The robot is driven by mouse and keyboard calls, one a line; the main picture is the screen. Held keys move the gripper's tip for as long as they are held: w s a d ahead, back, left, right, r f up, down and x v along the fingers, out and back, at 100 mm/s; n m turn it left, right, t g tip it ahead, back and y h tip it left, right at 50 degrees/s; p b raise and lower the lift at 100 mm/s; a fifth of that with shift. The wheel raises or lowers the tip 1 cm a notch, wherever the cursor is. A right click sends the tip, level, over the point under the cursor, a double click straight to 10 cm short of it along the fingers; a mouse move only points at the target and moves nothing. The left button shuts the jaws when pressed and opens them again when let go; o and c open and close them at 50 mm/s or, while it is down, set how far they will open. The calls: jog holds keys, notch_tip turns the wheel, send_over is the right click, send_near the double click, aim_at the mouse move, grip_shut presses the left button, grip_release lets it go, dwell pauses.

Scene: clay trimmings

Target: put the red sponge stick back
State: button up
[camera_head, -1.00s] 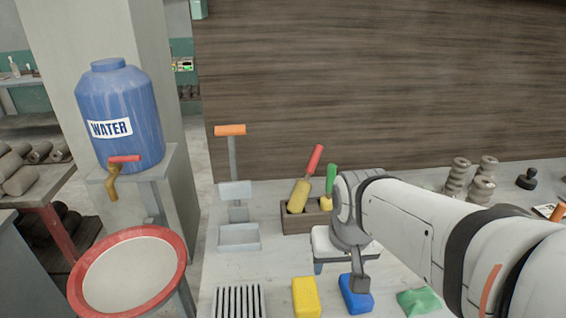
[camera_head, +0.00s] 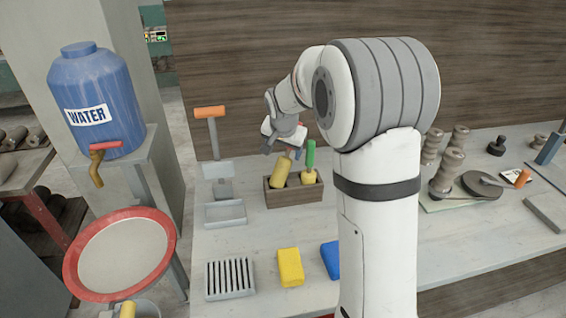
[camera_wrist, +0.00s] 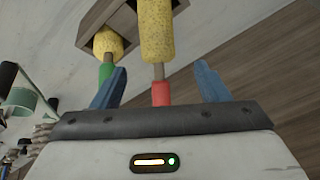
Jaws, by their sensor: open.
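The red sponge stick (camera_head: 281,173) stands tilted in the left part of a wooden box (camera_head: 294,198), its yellow sponge end down. Its red handle is mostly hidden behind my gripper in the head view. In the wrist view its sponge (camera_wrist: 157,30) points away and its red handle (camera_wrist: 161,93) lies between my fingers. My gripper (camera_wrist: 160,86) is open, with a blue finger on each side and a gap to the handle. In the head view my gripper (camera_head: 283,138) is above the box. A green-handled sponge stick (camera_head: 310,160) stands in the right part of the box.
The green stick's handle (camera_wrist: 106,73) is close to my left finger in the wrist view. A yellow block (camera_head: 290,267), a blue block (camera_head: 330,260) and a slatted tray (camera_head: 230,279) lie in front. An orange-handled stand (camera_head: 211,130) is to the left. Clay pieces are at the right.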

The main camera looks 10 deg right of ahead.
aim_at(284, 157)
jog(key=p+x, duration=0.1)
jog(key=x, duration=0.4)
jog(key=shift+s+d+f, duration=0.1)
jog(key=shift+s, duration=0.05)
jog(key=c, duration=1.2)
